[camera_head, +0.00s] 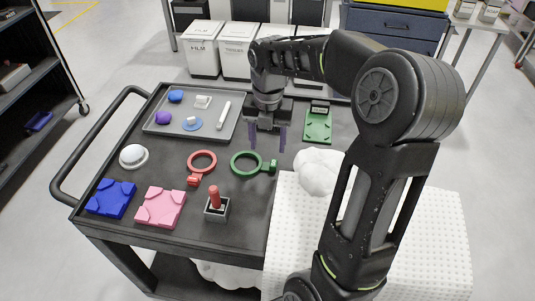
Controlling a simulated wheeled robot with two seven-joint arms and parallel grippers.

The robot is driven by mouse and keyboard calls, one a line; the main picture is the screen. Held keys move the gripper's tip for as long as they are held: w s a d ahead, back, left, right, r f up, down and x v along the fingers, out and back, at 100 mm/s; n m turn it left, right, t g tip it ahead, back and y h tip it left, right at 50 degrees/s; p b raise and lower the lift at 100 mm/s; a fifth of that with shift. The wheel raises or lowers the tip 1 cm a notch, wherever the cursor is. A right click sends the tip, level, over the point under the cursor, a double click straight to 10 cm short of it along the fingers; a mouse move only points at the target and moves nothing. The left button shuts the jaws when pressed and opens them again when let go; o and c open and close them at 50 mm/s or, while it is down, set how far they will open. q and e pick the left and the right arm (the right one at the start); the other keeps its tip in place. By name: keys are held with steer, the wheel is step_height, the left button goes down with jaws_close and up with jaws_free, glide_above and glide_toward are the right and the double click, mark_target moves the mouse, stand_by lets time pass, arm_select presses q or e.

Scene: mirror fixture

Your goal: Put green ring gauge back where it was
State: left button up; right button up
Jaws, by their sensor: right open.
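The green ring gauge (248,164) lies flat on the dark cart top, its small block end pointing right. My right gripper (268,147) is above and just behind the ring, pointing down, with its two purple fingers apart and nothing between them. A green fixture plate (318,124) lies at the cart's back right. A red ring gauge (202,161) lies to the left of the green one, with its block end toward the front. My left gripper is not in view.
A grey tray (160,128) with several small items is at the back left. A white dome (133,156), blue fixture (111,198), pink fixture (160,206) and red-handled block (216,206) stand toward the front. A white dimpled surface (425,235) adjoins at right.

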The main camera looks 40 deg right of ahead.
step_height(320, 180, up, 5)
steer(key=shift+r, duration=0.1)
steer(key=shift+o, duration=0.4)
stand_by(1.3)
